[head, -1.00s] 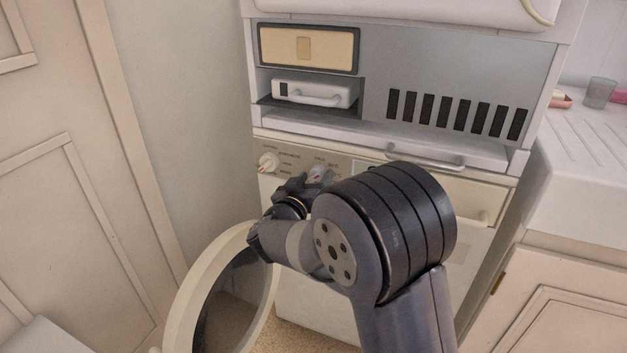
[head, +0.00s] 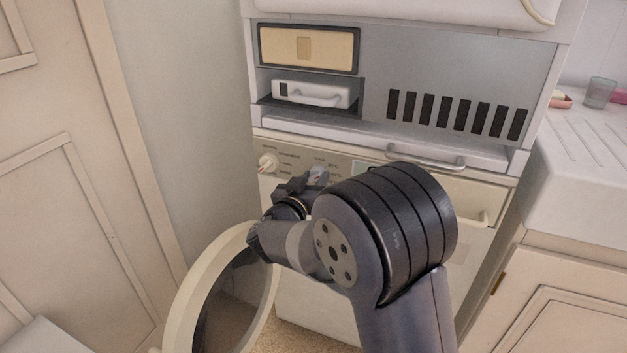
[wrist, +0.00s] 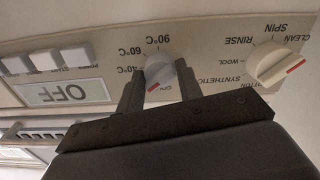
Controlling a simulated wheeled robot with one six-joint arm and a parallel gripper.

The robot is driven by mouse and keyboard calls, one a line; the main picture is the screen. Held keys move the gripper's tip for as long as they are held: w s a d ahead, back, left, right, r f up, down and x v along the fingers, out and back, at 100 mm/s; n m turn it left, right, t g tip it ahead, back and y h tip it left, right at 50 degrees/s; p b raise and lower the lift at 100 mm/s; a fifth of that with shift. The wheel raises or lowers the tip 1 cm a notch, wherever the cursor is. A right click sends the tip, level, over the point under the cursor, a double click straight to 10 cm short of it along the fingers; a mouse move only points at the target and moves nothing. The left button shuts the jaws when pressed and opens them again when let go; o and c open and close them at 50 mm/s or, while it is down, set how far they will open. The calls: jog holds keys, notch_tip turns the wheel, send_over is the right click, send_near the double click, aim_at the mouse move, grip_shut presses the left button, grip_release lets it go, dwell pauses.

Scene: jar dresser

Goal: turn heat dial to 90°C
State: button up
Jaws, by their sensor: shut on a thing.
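The heat dial (head: 317,174) is a light grey round knob with a red mark, on the washing machine's front panel. In the wrist view, which is upside down, the heat dial (wrist: 161,73) sits between the two fingers of my gripper (wrist: 158,84). The jaws are shut on it. Labels 90°C, 60°C and 40°C stand around the dial. The red mark points to the lower left of that picture, below the 40°C label and away from 90°C. In the head view my gripper (head: 306,182) is at the panel, partly hidden by my arm.
A cream program dial (wrist: 278,66) with a red mark is beside the heat dial. A display (wrist: 64,93) reads OFF, near several push buttons (wrist: 47,61). The round door (head: 186,290) hangs open below my gripper. A sink (head: 585,190) stands at the right.

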jog(key=m+b, duration=0.1)
jog(key=m, duration=0.5)
jog(key=shift+f+b, duration=0.1)
jog(key=shift+b, duration=0.2)
jog(key=m+b, duration=0.3)
jog(key=m, duration=0.3)
jog(key=shift+m, duration=0.3)
jog(key=m+b, duration=0.2)
jog(key=m, duration=0.1)
jog(key=shift+f+m+b, duration=0.1)
jog(key=shift+m+b, duration=0.2)
jog(key=m+b, duration=0.2)
jog(key=m, duration=0.1)
jog(key=shift+m, duration=0.3)
jog(key=m+b, duration=0.2)
jog(key=m, duration=0.3)
jog(key=shift+m+b, duration=0.3)
jog(key=shift+b, duration=0.1)
jog(key=o, duration=1)
jog(key=shift+r, duration=0.2)
jog(key=shift+c, duration=0.2)
